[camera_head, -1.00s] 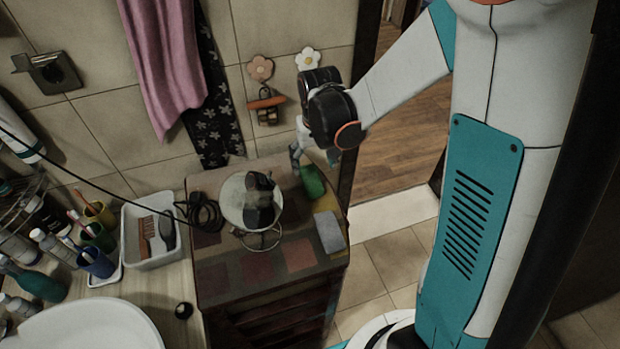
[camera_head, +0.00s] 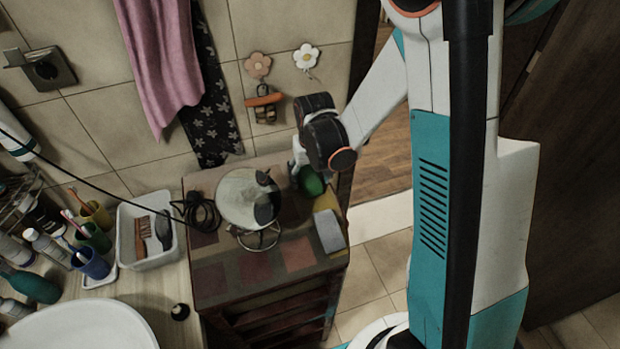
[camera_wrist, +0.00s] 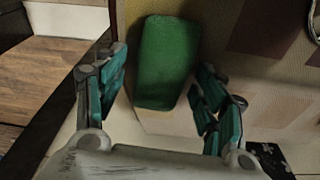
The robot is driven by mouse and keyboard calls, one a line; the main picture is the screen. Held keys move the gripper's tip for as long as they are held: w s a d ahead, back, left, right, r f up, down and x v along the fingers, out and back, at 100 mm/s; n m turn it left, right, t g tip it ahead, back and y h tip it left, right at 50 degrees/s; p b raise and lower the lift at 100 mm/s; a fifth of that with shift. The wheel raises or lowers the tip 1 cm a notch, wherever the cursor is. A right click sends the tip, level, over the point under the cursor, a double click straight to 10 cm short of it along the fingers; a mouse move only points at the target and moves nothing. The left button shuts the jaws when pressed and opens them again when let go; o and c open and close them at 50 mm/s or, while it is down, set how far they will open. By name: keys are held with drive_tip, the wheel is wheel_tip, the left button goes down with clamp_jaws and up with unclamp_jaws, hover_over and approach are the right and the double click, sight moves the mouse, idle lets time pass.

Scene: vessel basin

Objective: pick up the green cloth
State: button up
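The green cloth (camera_wrist: 166,62) is a rounded green block-like bundle on the top of the wooden cabinet. In the wrist view it lies between the two spread fingers of my gripper (camera_wrist: 160,108), with gaps on both sides. In the head view the green cloth (camera_head: 311,183) shows only in part, below my wrist at the cabinet's back right corner. My gripper (camera_head: 299,166) is mostly hidden there behind my wrist. My gripper is open and does not visibly touch the cloth.
The cabinet top (camera_head: 215,282) also bears a round mirror (camera_head: 243,197) on a wire stand, a black cable (camera_head: 200,212) and a grey-yellow block (camera_head: 329,230). The tiled wall (camera_head: 190,165) is close behind. A doorway with wooden floor (camera_head: 385,160) opens at right.

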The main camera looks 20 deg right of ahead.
sight(310, 175)
drive_tip(key=c, duration=0.6)
drive_tip(key=shift+r, duration=0.1)
wheel_tip(310, 175, up, 20)
drive_tip(key=p, duration=0.4)
drive_tip(key=shift+o, duration=0.4)
